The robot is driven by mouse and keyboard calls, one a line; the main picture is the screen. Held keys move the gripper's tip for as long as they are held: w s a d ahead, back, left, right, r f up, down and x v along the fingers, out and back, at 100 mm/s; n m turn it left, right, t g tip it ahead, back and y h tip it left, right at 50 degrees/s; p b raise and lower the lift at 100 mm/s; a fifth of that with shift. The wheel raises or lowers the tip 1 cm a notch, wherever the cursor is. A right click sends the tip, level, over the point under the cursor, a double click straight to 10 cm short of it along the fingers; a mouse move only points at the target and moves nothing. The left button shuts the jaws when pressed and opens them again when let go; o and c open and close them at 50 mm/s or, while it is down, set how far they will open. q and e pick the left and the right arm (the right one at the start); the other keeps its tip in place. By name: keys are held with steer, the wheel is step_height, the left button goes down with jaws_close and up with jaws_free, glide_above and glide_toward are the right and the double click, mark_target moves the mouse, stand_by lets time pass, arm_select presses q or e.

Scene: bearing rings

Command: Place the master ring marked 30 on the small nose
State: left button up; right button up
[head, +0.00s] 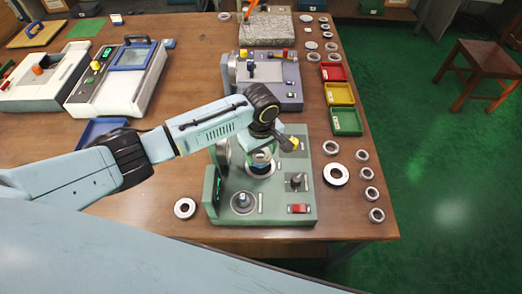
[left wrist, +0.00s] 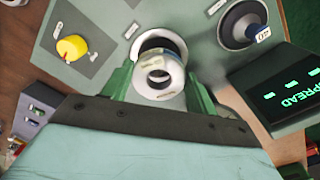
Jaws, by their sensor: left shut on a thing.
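My left gripper (left wrist: 160,90) is shut on a pale metal ring (left wrist: 147,81); a small label shows on the ring, but I cannot read its mark. The ring hangs above a black round base with a light rim (left wrist: 158,38) on the green gauge (head: 275,212). I cannot tell whether they touch. In the head view, the gripper (head: 262,152) hides part of this spot. Another round black base with an upright post (head: 243,201) stands nearer on the gauge; in the left wrist view a tag there reads 40 (left wrist: 263,34). A thin post (head: 296,180) stands to the right. My right gripper is not in view.
Several loose rings (head: 336,174) lie right of the gauge, and one ring (head: 185,208) lies to its left. A display (left wrist: 290,90) and a yellow knob (left wrist: 72,47) stick up on the gauge. Red, yellow and green trays (head: 346,121) stand behind at the right.

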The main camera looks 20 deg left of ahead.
arm_select(q)
steer(key=shift+f+b, duration=0.75)
steer(key=shift+f, duration=1.1)
steer(key=o, duration=1.4)
steer(key=shift+c, duration=0.2)
step_height(320, 180, up, 14)
steer(key=p, duration=0.1)
steer(key=shift+f+p, duration=0.25)
steer(key=shift+p, duration=0.05)
